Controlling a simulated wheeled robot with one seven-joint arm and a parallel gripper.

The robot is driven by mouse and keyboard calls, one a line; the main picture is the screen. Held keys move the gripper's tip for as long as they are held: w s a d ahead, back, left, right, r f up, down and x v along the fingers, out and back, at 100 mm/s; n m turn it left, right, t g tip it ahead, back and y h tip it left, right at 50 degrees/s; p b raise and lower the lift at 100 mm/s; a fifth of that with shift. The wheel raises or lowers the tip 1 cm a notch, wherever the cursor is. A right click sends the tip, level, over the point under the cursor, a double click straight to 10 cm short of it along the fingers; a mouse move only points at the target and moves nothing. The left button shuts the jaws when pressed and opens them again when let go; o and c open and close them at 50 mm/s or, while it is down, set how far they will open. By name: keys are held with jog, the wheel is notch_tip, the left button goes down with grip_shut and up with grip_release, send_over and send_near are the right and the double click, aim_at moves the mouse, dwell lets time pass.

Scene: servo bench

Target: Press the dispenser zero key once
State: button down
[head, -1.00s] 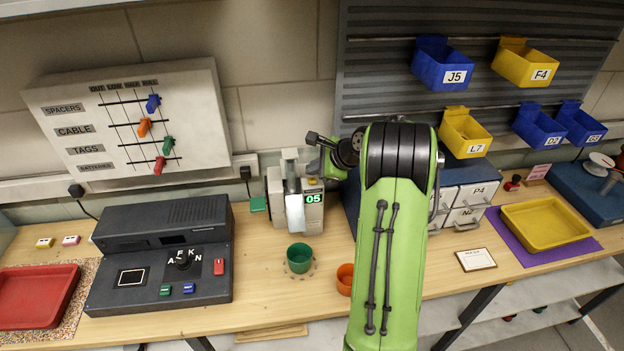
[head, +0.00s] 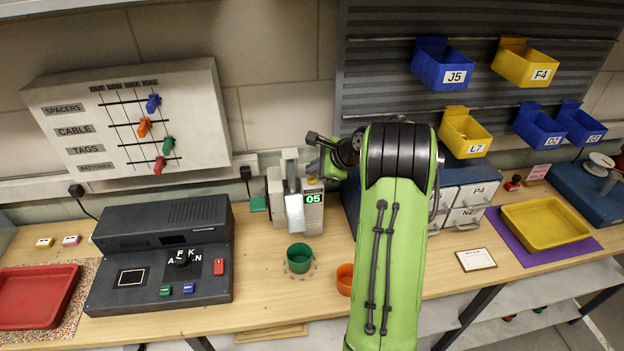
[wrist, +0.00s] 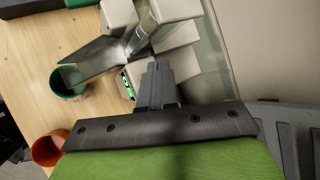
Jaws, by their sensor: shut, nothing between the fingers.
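The dispenser (head: 313,216) is a pale upright unit on the bench with a metal chute (head: 294,207) at its front. Its green display reads 05. A small yellow-orange spot (head: 312,181) shows just above the display; I cannot tell if it is the zero key. My gripper (head: 318,174) is at the dispenser's upper right, partly hidden by my arm. In the wrist view my gripper (wrist: 156,68) is shut and empty, with its fingertips over the dispenser beside the lit display (wrist: 127,83). The fingers hide what lies under them, and contact cannot be told.
A green cup (head: 299,258) stands below the chute, and an orange cup (head: 345,279) to its right. A dark console (head: 160,260) with knob and keys stands left. Drawers (head: 468,205) and a yellow tray (head: 545,224) are to the right. The bench around the green cup is clear.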

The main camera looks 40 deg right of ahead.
aim_at(314, 181)
jog(key=shift+f, duration=0.2)
jog(key=shift+f, duration=0.25)
jog(key=shift+f, duration=0.5)
dwell(0.5)
jog(key=shift+r, duration=0.15)
jog(key=shift+r+p, duration=0.8)
jog(key=shift+r, duration=0.1)
notch_tip(314, 181, up, 5)
jog(key=p, duration=0.5)
